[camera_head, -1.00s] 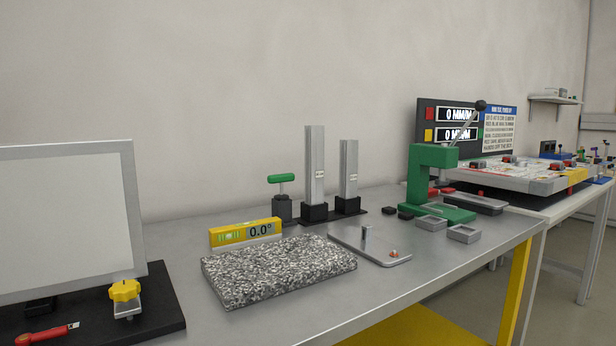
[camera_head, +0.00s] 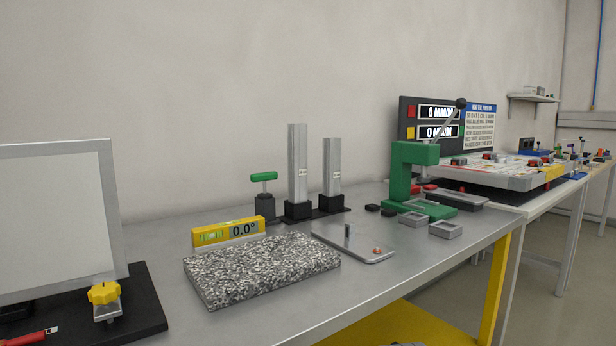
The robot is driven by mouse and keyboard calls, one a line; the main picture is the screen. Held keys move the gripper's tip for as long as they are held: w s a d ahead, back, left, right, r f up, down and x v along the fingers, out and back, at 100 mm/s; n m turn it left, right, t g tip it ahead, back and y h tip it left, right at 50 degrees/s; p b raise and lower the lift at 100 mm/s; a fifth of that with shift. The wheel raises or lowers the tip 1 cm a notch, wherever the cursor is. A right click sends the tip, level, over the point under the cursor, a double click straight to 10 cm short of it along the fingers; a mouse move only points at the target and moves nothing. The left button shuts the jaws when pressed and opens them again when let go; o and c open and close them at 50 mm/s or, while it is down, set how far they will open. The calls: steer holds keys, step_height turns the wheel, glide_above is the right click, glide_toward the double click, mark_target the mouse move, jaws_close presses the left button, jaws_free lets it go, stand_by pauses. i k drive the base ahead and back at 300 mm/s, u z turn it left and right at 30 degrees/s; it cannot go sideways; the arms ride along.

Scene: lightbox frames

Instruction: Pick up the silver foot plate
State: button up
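A flat silver plate (camera_head: 345,238) lies on the grey metal bench top, right of the granite block. It has rounded corners, a short upright pin near its back and a small copper-coloured knob near its front right corner. It looks like the silver foot plate. My gripper is not in view, so its state is hidden.
Around the plate are a speckled granite block (camera_head: 262,270), a yellow level (camera_head: 228,231) reading 0.0°, two upright metal columns (camera_head: 298,166), a green press (camera_head: 413,185) and small grey trays (camera_head: 446,230). The bench front edge is clear. A whiteboard (camera_head: 55,215) stands left.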

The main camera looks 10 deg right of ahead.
mark_target(368, 250)
steer(key=u, duration=1.5)
steer(key=k, duration=1.25)
steer(key=z, duration=1.05)
steer(key=i, duration=1)
steer(key=z, duration=0.05)
